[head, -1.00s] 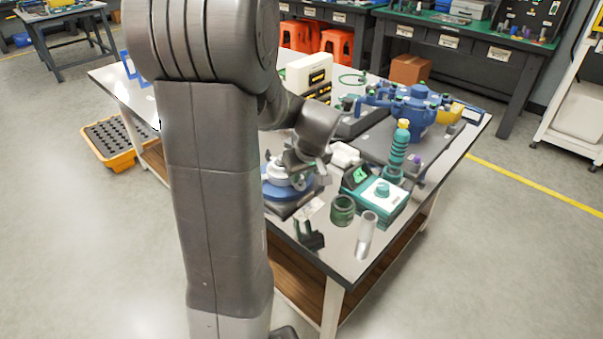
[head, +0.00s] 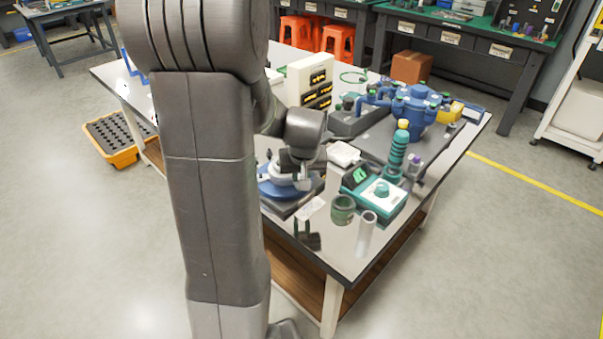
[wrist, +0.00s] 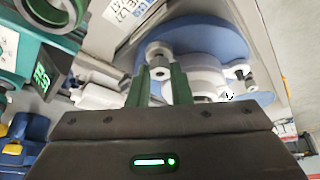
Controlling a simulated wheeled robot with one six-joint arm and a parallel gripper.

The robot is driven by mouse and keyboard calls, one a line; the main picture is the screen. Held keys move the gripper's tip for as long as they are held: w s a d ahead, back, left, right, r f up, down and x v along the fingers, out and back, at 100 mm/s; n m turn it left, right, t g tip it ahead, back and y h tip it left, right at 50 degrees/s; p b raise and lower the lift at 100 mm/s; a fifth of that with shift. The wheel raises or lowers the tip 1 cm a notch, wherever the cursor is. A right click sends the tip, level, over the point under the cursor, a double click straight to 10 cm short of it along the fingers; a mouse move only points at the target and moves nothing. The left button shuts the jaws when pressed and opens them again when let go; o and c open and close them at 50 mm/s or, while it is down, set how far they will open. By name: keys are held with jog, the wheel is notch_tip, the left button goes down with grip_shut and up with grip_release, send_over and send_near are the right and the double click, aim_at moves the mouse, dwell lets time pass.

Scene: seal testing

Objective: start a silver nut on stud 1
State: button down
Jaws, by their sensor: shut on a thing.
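My gripper (wrist: 161,75) shows in the wrist view with its two green fingers closed on a small silver nut (wrist: 159,52). The blue round flange (wrist: 205,33) lies just beyond the fingertips. The nut appears at the flange's edge; I cannot tell whether it touches a stud. Other silver stud ends (wrist: 243,72) show on the flange to the right, beside its pale central hub (wrist: 205,75). In the head view the blue flange (head: 268,188) stands on a dark base near the table's front edge, with my wrist above it. The fingertips are hidden there.
Right of the flange are a green jar (head: 343,210), a clear cylinder (head: 366,234) and a teal-and-white device (head: 382,192). A dark stand (head: 307,236) is at the front edge. A blue valve body (head: 415,110) stands further back.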

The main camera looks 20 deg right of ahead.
jog(key=shift+s+a+f+m, duration=0.1)
jog(key=shift+s+m, duration=0.05)
jog(key=shift+m, duration=0.15)
jog(key=shift+m+p, duration=0.4)
jog(key=shift+p, duration=0.1)
jog(key=shift+f+m+h, duration=0.1)
jog(key=shift+m+h, duration=0.2)
jog(key=c, duration=1.2)
grip_release()
jog(key=shift+g, duration=0.3)
jog(key=shift+c, duration=0.2)
jog(key=shift+r, duration=0.2)
jog(key=shift+w+r+p, duration=0.25)
jog(key=shift+r+p, duration=0.05)
jog(key=shift+r, duration=0.3)
notch_tip(320, 180, up, 8)
jog(key=p, duration=0.5)
jog(key=shift+p, duration=0.4)
